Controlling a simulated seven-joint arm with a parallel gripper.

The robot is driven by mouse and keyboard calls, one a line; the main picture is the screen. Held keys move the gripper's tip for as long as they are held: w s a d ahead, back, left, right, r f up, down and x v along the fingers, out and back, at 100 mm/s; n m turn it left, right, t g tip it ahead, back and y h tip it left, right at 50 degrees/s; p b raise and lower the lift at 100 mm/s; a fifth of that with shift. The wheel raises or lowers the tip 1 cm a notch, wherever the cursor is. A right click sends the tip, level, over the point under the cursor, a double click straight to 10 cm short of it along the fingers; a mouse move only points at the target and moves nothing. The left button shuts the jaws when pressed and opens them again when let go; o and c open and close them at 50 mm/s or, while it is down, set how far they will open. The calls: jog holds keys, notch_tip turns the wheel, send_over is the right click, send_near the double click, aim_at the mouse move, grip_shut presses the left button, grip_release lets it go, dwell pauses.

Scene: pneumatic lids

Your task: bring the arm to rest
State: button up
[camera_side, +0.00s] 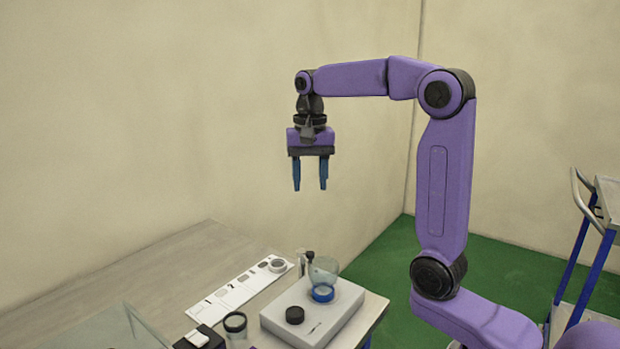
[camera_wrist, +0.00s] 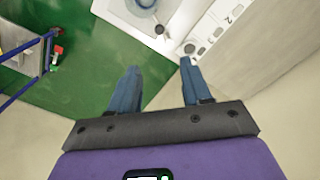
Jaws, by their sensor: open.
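My gripper (camera_side: 310,187) hangs pointing down, high above the table, with its two blue fingers apart and nothing between them. In the wrist view the fingers of my gripper (camera_wrist: 158,88) are spread, with green floor and the table edge beyond them. My purple arm is raised and bent, with the gripper well clear of everything on the table.
The table (camera_side: 175,262) holds a white device (camera_side: 345,320) with a glass vessel (camera_side: 325,270) and a black cap (camera_side: 295,314). A white numbered strip (camera_side: 225,298) lies beside it. A dark-lidded jar (camera_side: 235,325) stands in front. A blue-framed cart (camera_side: 590,250) stands at right.

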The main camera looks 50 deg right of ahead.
dwell(0.3)
jog(key=s+a+f+n, duration=0.4)
jog(key=a+n, duration=0.2)
jog(key=a, duration=0.1)
jog(key=s+a+f+n, duration=0.2)
jog(key=s+f+n, duration=0.2)
jog(key=s+n, duration=0.4)
jog(key=s+a+f+n, duration=0.2)
jog(key=s+f+n, duration=0.3)
jog(key=s, duration=0.9)
jog(key=n, duration=0.2)
jog(key=shift+s+a+f+n, duration=0.2)
jog(key=shift+s+f+n, duration=0.1)
jog(key=shift+s+n, duration=0.1)
jog(key=shift+w, duration=0.1)
